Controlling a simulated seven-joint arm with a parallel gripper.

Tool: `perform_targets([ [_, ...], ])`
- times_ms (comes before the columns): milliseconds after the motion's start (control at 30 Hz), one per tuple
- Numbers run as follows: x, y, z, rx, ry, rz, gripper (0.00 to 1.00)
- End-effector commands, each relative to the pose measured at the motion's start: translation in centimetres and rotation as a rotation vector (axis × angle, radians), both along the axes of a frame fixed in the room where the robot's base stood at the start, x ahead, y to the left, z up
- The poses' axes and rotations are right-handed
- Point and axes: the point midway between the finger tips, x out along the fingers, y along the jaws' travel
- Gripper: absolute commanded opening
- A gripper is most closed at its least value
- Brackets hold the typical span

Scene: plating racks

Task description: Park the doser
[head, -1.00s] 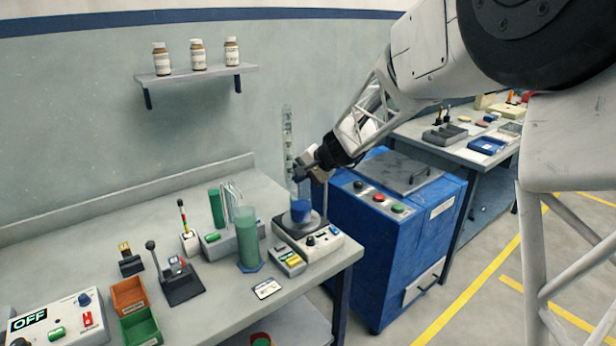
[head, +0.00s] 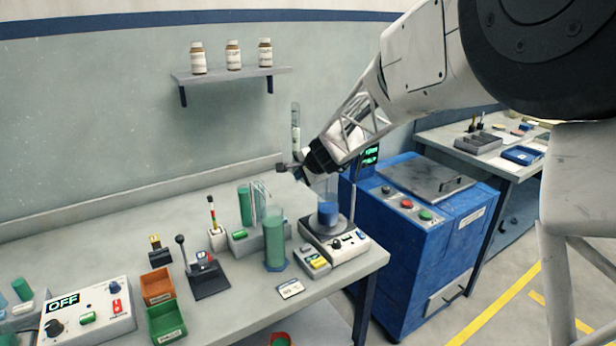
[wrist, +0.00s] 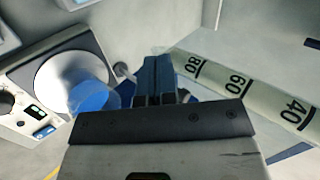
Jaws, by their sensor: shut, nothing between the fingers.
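My gripper (head: 294,168) is above the bench, up and left of the beaker. In the wrist view its dark fingers (wrist: 155,78) are together, with nothing seen between them. A clear graduated tube (head: 295,122), likely the doser, stands upright at the gripper in the head view. In the wrist view the tube (wrist: 245,88), marked 80, 60 and 40, runs from beside the fingertips to the right edge. Whether they touch is unclear, and its lower part is hidden. A beaker of blue liquid (head: 328,214) sits on a white stirrer plate (head: 350,246).
A tall green cylinder (head: 275,242) and a rack with green tubes (head: 243,241) stand left of the stirrer. Orange (head: 158,287) and green (head: 167,323) bins, a lever switch (head: 207,280) and an OFF box (head: 88,309) are farther left. A blue cabinet (head: 400,265) stands right.

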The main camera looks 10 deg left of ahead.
Motion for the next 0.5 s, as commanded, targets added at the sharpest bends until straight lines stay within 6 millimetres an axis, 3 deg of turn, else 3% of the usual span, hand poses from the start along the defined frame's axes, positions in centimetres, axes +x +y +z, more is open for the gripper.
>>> perform_targets([
  [200,0.8,1.6,0.1,0.001,-0.001,0.001,0.00],
  [500,1.3,2.3,0.1,0.000,-0.002,0.001,0.00],
])
